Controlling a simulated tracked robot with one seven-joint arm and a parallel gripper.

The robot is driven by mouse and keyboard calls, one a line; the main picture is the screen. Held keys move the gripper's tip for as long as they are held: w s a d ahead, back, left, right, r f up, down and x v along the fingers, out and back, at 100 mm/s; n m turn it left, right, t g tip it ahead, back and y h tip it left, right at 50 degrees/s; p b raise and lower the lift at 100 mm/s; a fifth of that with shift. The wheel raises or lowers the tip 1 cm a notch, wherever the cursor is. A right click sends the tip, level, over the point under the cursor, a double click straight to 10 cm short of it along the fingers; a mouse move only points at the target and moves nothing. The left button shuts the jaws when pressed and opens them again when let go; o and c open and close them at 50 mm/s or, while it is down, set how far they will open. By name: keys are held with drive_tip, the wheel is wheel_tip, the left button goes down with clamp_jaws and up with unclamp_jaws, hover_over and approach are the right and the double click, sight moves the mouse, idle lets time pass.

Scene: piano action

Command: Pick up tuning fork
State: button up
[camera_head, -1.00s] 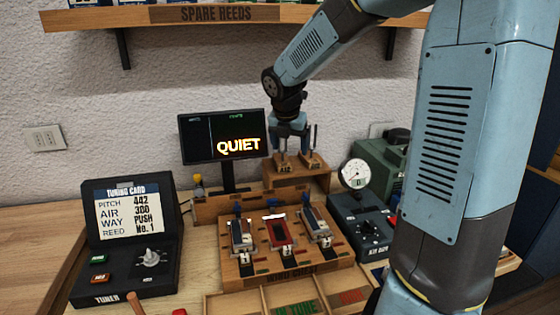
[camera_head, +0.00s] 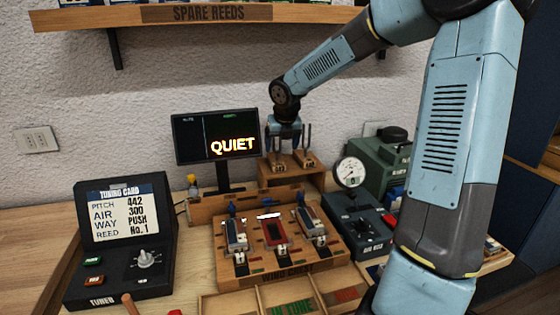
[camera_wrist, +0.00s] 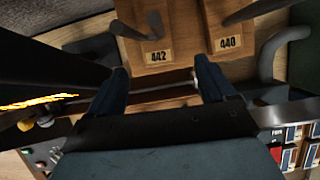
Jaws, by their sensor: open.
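Two grey tuning forks stand on wooden blocks on a small wooden stand (camera_head: 300,178) behind the reed bench. In the wrist view one fork (camera_wrist: 156,24) rises from the block marked 442 (camera_wrist: 157,56). The other fork (camera_wrist: 250,13) rises from the block marked 440 (camera_wrist: 230,42). My gripper (camera_wrist: 160,82) is open and empty, its two blue fingers apart below the 442 label in the picture. In the head view my gripper (camera_head: 286,130) hangs just over the stand, among the forks, partly hiding them. I cannot tell whether it touches a fork.
A monitor (camera_head: 215,135) reading QUIET stands close left of my gripper. A gauge (camera_head: 350,172) on an air box and a green machine (camera_head: 380,160) stand to the right. The reed bench (camera_head: 280,272) is in front. A shelf (camera_head: 120,20) hangs above; a tuner (camera_head: 118,270) stands left.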

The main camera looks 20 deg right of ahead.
sight(278, 162)
drive_tip(key=shift+a+x, duration=0.15)
drive_tip(key=shift+x, duration=2.05)
drive_tip(key=shift+a+x, duration=0.1)
drive_tip(key=shift+x, duration=2.1)
drive_tip(key=shift+r, duration=0.1)
drive_tip(key=c, duration=1.2)
drive_tip(key=shift+c, duration=0.2)
drive_tip(key=shift+w+r, duration=0.1)
